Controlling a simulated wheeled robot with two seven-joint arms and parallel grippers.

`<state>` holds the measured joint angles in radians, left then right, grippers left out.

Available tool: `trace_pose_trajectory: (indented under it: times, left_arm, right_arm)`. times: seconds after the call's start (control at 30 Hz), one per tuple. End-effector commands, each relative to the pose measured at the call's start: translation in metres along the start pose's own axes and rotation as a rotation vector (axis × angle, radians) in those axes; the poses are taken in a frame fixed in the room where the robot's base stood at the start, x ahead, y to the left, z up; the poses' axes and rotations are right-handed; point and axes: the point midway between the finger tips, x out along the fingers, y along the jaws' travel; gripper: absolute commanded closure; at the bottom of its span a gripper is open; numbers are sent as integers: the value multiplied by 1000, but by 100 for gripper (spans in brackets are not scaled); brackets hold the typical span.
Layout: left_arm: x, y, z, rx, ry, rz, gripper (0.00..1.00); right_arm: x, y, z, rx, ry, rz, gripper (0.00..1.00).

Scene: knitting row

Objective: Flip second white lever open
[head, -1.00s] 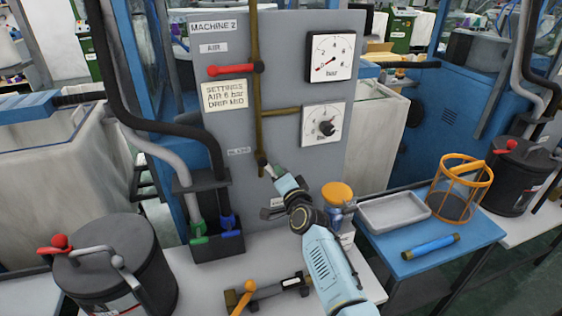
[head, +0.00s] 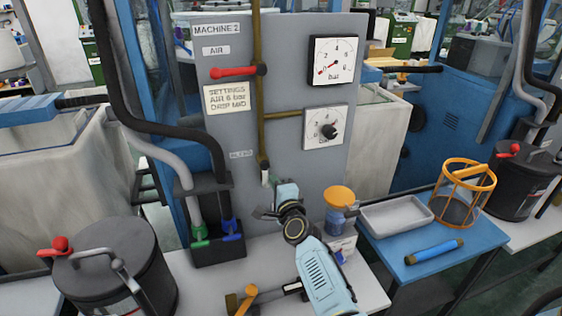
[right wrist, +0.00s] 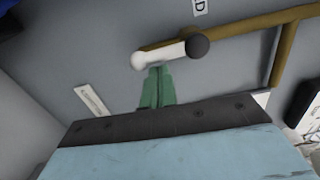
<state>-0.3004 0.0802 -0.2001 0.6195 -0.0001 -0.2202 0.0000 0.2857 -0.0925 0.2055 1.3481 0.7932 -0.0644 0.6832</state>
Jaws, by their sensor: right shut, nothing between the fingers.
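The white lever (head: 265,177) is at the lower end of the brass pipe on the grey machine panel (head: 300,90). In the right wrist view the lever (right wrist: 165,52) runs from a dark round pivot to a white knob, lying along the pipe's line; in the head view it points down. My right gripper (head: 271,187) is just below it. Its green fingers (right wrist: 157,72) are shut and empty, with tips right by the lever near the knob; I cannot tell if they touch. No other white lever is clear.
A red lever (head: 235,71) sits higher on the panel, near two dials. Below stand a black holder with hoses (head: 215,248), a jar with an orange lid (head: 339,200) and an orange-handled tool (head: 245,299). A grey tray (head: 396,216) is on the blue table at right.

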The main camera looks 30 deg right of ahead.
Motion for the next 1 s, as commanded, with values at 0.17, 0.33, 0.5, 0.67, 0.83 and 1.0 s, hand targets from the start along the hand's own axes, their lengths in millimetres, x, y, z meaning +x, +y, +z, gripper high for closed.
trace_pose_trajectory:
  times: [0.17,0.33,0.5,0.67,0.83,1.0]
  left_arm:
    - [0,0,0,0,0,0,100]
    - [0,0,0,0,0,0,100]
    - [1,0,0,0,0,0,100]
    - [4,0,0,0,0,0,100]
    - [-3,0,0,0,0,1,100]
    - [-7,1,-1,-1,1,1,100]
  right_arm:
    - [0,0,0,2,1,0,100]
    - [0,0,0,1,1,0,100]
    - [-1,0,-5,0,0,0,100]
    - [-2,0,-24,-4,-6,-1,100]
    - [-31,-2,-31,3,-11,3,100]
    - [-66,-1,-32,2,-11,3,100]
